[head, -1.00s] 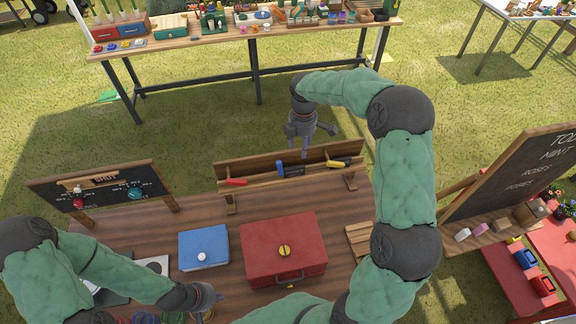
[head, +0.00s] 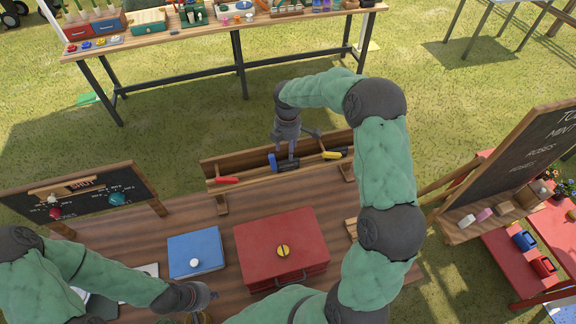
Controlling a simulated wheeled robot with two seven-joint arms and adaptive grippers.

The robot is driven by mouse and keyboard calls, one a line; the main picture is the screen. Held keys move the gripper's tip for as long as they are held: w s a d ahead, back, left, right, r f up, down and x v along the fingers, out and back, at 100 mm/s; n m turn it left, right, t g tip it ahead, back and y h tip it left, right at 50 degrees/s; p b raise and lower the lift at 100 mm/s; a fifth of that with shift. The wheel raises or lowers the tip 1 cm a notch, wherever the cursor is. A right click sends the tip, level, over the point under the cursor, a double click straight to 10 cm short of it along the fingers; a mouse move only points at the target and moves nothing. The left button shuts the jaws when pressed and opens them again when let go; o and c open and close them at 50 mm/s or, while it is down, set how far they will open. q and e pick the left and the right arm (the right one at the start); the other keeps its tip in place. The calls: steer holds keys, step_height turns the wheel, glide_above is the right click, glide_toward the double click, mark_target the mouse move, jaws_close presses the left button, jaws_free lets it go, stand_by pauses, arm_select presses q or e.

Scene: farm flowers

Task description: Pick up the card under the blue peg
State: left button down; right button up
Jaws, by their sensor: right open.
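A small chalkboard (head: 88,196) stands at the left of the brown table. A round blue-green piece (head: 117,198), possibly the blue peg, and a red piece (head: 55,213) are on its front. I cannot make out a card under either. My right gripper (head: 293,148) is open, pointing down at the wooden rack (head: 245,171) at the table's back edge, close to its blue-handled tool (head: 272,161). I cannot tell whether they touch. My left gripper (head: 207,296) is low over the table's front, its jaws unclear.
A blue box (head: 195,247) and a red case (head: 270,240) stand on the table. The rack also holds a red-handled (head: 228,180) and a yellow-handled tool (head: 332,155). A large chalkboard (head: 510,160) stands at right. Grass separates this table from the back table (head: 225,23).

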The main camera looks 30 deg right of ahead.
mark_target(288, 166)
steer(key=shift+s+a+f, duration=0.1)
steer(key=shift+a+f, duration=0.05)
steer(key=shift+f, duration=1.35)
steer(key=shift+s+a+f, duration=0.1)
steer(key=shift+a+f, duration=0.05)
steer(key=shift+f, duration=1.35)
jaws_close()
